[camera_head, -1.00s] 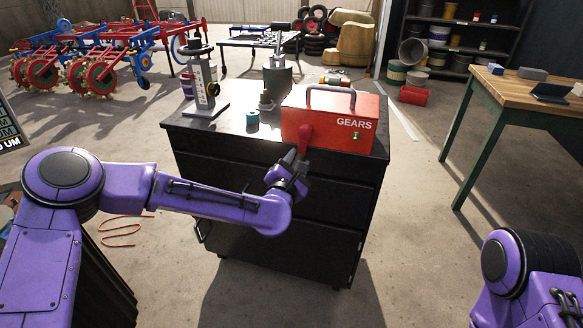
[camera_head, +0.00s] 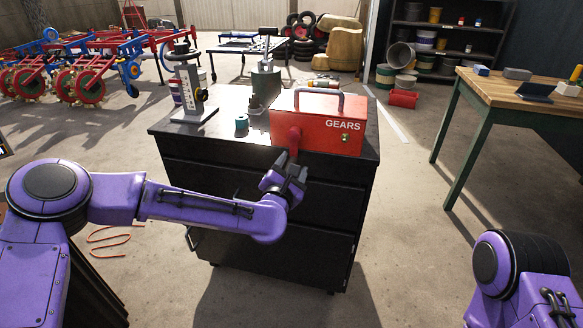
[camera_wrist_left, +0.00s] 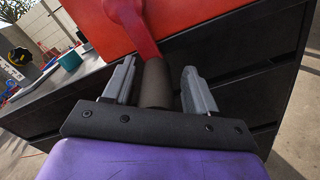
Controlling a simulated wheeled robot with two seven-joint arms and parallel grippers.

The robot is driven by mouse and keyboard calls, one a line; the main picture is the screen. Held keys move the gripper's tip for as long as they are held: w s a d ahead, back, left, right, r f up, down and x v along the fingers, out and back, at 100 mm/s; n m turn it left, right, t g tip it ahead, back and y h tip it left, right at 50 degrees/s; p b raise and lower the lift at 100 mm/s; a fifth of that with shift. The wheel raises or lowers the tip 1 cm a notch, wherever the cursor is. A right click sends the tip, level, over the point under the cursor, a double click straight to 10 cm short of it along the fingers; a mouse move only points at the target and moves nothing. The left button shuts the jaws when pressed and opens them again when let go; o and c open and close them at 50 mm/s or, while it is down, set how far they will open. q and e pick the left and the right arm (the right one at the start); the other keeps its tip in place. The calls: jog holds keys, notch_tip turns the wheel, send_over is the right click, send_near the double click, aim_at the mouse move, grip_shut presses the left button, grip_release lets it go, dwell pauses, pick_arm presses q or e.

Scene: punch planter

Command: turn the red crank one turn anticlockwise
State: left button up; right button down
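The red crank (camera_head: 294,138) is on the front of the red box marked GEARS (camera_head: 340,136). Its arm hangs down toward my left gripper. In the left wrist view the red crank arm (camera_wrist_left: 133,22) comes down from the top to a dark brown cylindrical grip (camera_wrist_left: 156,82). My left gripper (camera_head: 289,174) is just below the box front. In the wrist view its two grey fingers (camera_wrist_left: 159,85) stand on either side of the grip, with a narrow gap on each side. My right gripper is out of view; only the right arm shows at lower right.
The box stands on a black drawer cabinet (camera_head: 220,135). A wooden workbench (camera_head: 520,92) stands at right. Floor between them is clear.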

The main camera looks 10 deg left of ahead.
pick_arm(q)
jog(key=shift+a+r, duration=0.1)
jog(key=shift+a, duration=0.05)
jog(key=s+a, duration=0.1)
jog(key=s, duration=0.9)
jog(key=shift+s, duration=0.25)
